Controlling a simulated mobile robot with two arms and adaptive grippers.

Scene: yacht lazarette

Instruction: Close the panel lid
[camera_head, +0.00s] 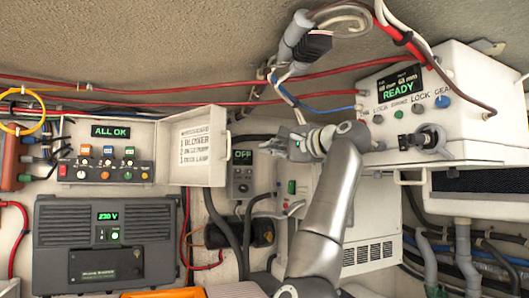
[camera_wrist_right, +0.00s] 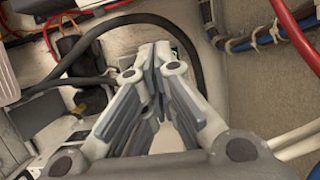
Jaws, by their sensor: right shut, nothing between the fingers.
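The panel lid (camera_head: 197,147) is a cream-white flap with printed lines of text on its inner face. It stands open at the right side of the switch panel (camera_head: 105,160), whose buttons, rocker switches and "ALL OK" display are uncovered. My right gripper (camera_head: 276,139) reaches in from the right and points left, to the right of the lid and apart from it. Its fingers are together and empty, as the right wrist view also shows (camera_wrist_right: 155,62). I cannot make out the lid in the right wrist view. My left gripper is not in view.
A grey control box marked "OFF" (camera_head: 242,172) sits between the lid and my right arm. A dark "230 V" unit (camera_head: 106,243) is below the switch panel. A white "READY" box (camera_head: 430,105) is at right. Red cables and black hoses (camera_wrist_right: 190,30) run around the gripper.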

